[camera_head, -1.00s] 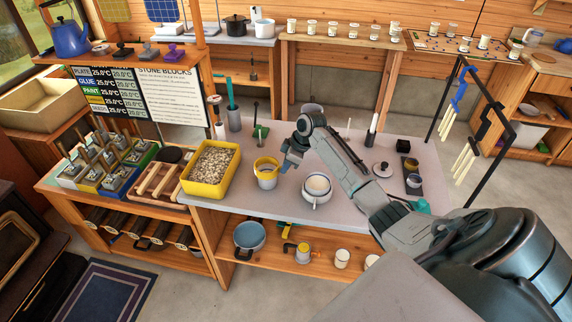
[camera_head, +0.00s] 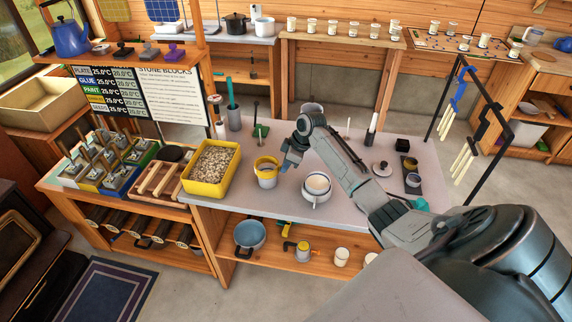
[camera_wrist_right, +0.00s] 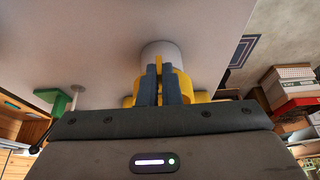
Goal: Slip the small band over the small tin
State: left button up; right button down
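A pale tin (camera_head: 267,181) stands on the grey table, with a yellow band (camera_head: 265,163) around its upper part. My right gripper (camera_head: 287,168) is at its right side. In the right wrist view, the blue fingers (camera_wrist_right: 160,88) are close together with a strip of the yellow band (camera_wrist_right: 186,86) between them. The pale tin (camera_wrist_right: 161,50) shows just beyond the fingers. The band looks to be around the tin, but how far down it sits cannot be told. My left gripper is not in view.
A yellow crate of pebbles (camera_head: 222,189) stands left of the tin. A white pot (camera_head: 317,190) stands close on the right, below my right arm. A dark tray (camera_head: 412,196) with small cups lies at the table's right. Some grey tabletop in front is clear.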

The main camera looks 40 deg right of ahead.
jog(key=shift+f, duration=0.25)
jog(key=shift+f+b, duration=1.3)
jog(key=shift+f, duration=0.7)
jog(key=c, duration=1.2)
grip_release()
jog(key=shift+c, duration=0.2)
jog(key=shift+r, duration=0.2)
jog(key=shift+r+p, duration=3.55)
jog(key=shift+r, duration=0.35)
jog(key=shift+f, duration=0.1)
